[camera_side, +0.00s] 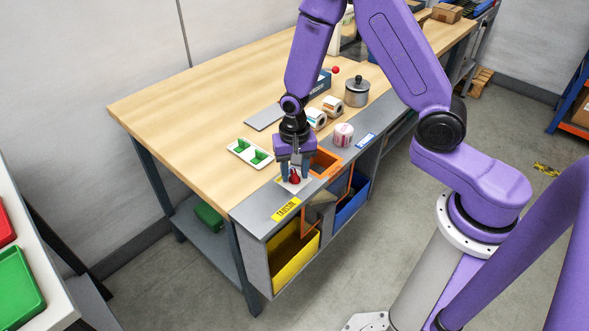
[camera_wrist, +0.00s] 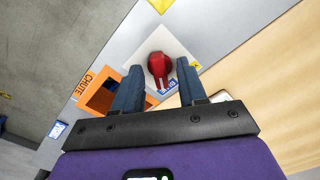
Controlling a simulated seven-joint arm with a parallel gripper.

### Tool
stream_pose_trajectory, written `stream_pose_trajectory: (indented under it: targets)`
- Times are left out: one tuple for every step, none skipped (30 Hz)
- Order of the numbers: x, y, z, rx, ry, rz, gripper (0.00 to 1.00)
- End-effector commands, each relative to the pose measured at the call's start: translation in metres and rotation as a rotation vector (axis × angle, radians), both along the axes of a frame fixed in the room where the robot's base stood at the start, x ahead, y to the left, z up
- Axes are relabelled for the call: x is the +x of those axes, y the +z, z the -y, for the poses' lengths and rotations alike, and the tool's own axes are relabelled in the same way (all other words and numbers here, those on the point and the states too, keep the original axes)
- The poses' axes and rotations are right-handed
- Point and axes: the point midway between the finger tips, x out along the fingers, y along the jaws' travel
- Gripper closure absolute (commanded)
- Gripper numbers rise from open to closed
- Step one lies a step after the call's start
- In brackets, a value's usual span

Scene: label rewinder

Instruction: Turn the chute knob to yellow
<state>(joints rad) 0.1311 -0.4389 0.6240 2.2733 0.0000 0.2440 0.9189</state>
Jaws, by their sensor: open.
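The red chute knob (camera_side: 295,177) sits on a white plate near the front edge of the grey bench strip. In the wrist view the knob (camera_wrist: 160,66) shows between my two fingers, with a narrow end towards the gripper body. A blue label (camera_wrist: 170,83) lies close to that end, partly hidden. A small yellow mark (camera_wrist: 196,66) is at the plate's right corner. My gripper (camera_side: 294,169) points down over the knob with its fingers open on either side; I cannot tell whether they touch it. The orange chute (camera_side: 326,163) is beside it.
A yellow bin (camera_side: 292,258) and a blue bin (camera_side: 352,200) stand below the bench front. A white tray with green pieces (camera_side: 250,151), a pink-and-white roll (camera_side: 343,135), white rolls (camera_side: 315,119) and a metal pot (camera_side: 357,92) stand nearby. The wooden top at left is clear.

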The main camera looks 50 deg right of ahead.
Motion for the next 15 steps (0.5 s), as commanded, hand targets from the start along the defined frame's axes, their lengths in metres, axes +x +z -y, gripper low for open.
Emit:
stream_pose_trajectory:
  targets:
    - [0.0001, -0.0002, 0.0, 0.0, 0.0, 0.0, 0.58]
    - [0.0001, -0.0002, 0.0, 0.0, 0.0, 0.0, 0.58]
    - [0.0001, -0.0001, 0.0, 0.0, 0.0, 0.0, 0.58]
    - [0.0001, -0.0001, 0.0, 0.0, 0.0, 0.0, 0.58]
    - [0.0001, -0.0001, -0.0001, 0.0, 0.0, 0.0, 0.58]
    - [0.0001, 0.0, -0.0001, 0.0, 0.0, 0.0, 0.58]
    - [0.0001, 0.0, -0.0001, 0.0, 0.0, 0.0, 0.68]
    - [0.0001, 0.0, -0.0001, 0.0, 0.0, 0.0, 0.78]
    - [0.0001, 0.0001, -0.0001, 0.0, 0.0, 0.0, 0.91]
    - [0.0001, 0.0001, -0.0001, 0.0, 0.0, 0.0, 1.0]
    - [0.0001, 0.0001, -0.0001, 0.0, 0.0, 0.0, 1.0]
    - [0.0, 0.0001, -0.0001, 0.0, 0.001, 0.0, 1.0]
    - [0.0, 0.0001, -0.0002, 0.0, 0.001, 0.0, 1.0]
    - [0.0, 0.0001, -0.0002, 0.0, 0.001, 0.0, 1.0]
    - [0.0, 0.0002, -0.0002, 0.0, 0.001, 0.0, 1.0]
